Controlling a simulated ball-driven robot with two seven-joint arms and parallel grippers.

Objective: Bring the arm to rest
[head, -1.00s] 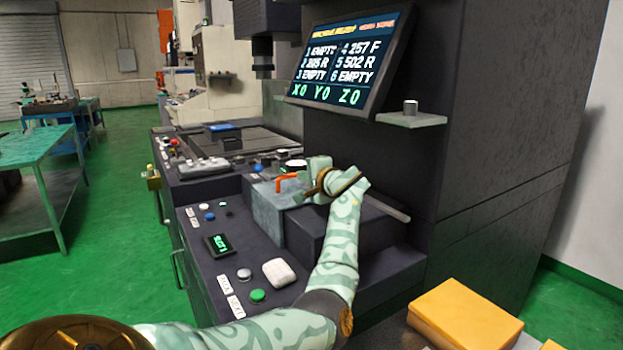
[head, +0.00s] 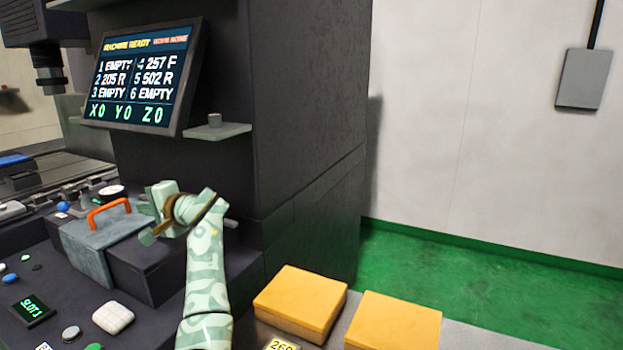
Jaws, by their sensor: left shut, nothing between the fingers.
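My left arm reaches up from the bottom of the head view in pale green with darker patterns. Its gripper (head: 150,238) is shut and empty, beside the right end of a grey box (head: 95,245) with an orange handle (head: 108,212) on the machine's console. I cannot tell whether the gripper touches the box. My right gripper is not in view.
A tilted screen (head: 140,78) reads "MACHINE READY" above a small shelf (head: 217,131). A small display (head: 33,308) reads "SLOT". Two yellow blocks (head: 300,300) (head: 395,322) lie at the lower right. Green floor (head: 480,270) is open at the right.

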